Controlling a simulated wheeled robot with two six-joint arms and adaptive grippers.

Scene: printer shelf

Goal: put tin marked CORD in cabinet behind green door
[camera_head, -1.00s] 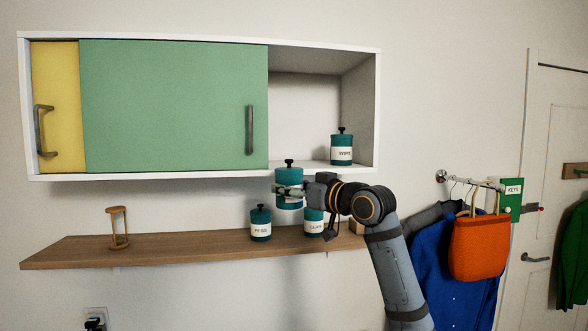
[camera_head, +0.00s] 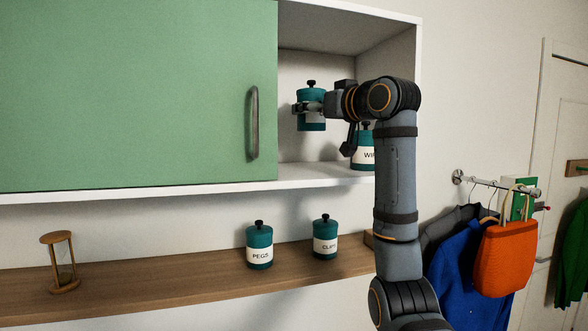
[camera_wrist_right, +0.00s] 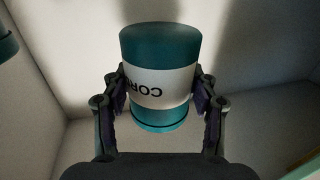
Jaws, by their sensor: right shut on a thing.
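My right gripper (camera_head: 313,107) is shut on a teal tin (camera_head: 311,122) with a black knob. In the right wrist view the gripper (camera_wrist_right: 160,95) has a finger on each side of the tin (camera_wrist_right: 160,48), whose white label reads "COR" upside down, its last part hidden. The tin is upright in front of the open right section of the cabinet (camera_head: 325,174), above that section's floor. The green door (camera_head: 140,95) is slid over the part left of the opening. My left gripper is not in view.
A tin marked "WI…" (camera_head: 364,158) stands in the open section at right, partly behind my arm. Tins marked PEGS (camera_head: 259,247) and CLIPS (camera_head: 325,238) and a wooden hourglass-shaped stand (camera_head: 60,262) are on the wooden shelf (camera_head: 180,281) below. Coats hang at right.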

